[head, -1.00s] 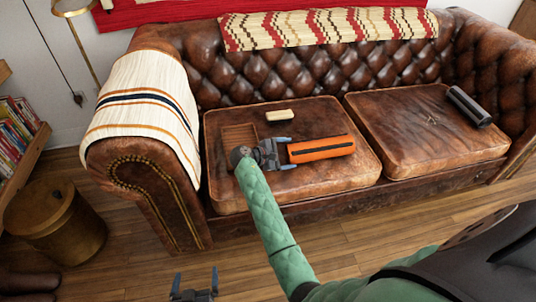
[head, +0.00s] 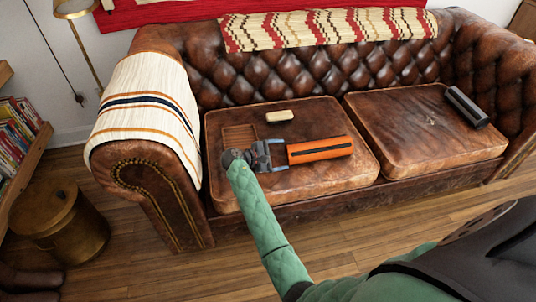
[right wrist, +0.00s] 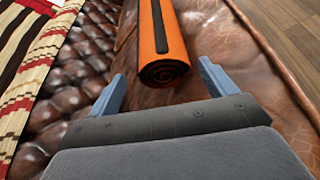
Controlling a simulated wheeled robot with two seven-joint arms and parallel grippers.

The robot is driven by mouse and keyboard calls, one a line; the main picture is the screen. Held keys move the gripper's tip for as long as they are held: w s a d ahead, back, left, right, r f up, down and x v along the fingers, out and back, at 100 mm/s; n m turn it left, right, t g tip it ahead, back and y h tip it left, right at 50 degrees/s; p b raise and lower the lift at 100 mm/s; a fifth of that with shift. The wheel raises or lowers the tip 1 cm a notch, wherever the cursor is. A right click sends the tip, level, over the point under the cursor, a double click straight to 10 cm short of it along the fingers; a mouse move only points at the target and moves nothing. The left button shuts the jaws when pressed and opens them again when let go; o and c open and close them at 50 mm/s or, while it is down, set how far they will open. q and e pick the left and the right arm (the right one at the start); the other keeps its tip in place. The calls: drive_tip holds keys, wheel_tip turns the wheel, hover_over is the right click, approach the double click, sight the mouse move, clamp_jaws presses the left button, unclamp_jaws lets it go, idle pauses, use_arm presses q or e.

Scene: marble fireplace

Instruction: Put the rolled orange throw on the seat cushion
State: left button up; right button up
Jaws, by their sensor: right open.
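The rolled orange throw (head: 320,149), with a dark stripe along it, lies flat on the sofa's left seat cushion (head: 345,180). In the right wrist view the throw (right wrist: 163,40) points away from me, its spiral end nearest. My right gripper (head: 284,154) is just left of that end, low over the cushion, its jaws facing the throw. In the right wrist view my right gripper (right wrist: 162,71) is open and empty, with its fingers apart on either side of the throw's near end. My left gripper is not in view.
A slatted wooden tray (head: 238,132) and a small cream block (head: 279,116) share the left cushion. A dark cylinder (head: 467,106) lies on the right cushion (head: 410,145). A striped cloth (head: 145,100) covers the left armrest; a patterned blanket (head: 330,30) lies over the backrest.

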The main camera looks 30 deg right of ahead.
drive_tip(key=p+v, duration=0.2)
drive_tip(key=v, duration=0.1)
drive_tip(key=shift+a+r, duration=0.15)
drive_tip(key=shift+r, duration=0.1)
drive_tip(key=shift+a+p, duration=0.6)
drive_tip(key=shift+a, duration=0.25)
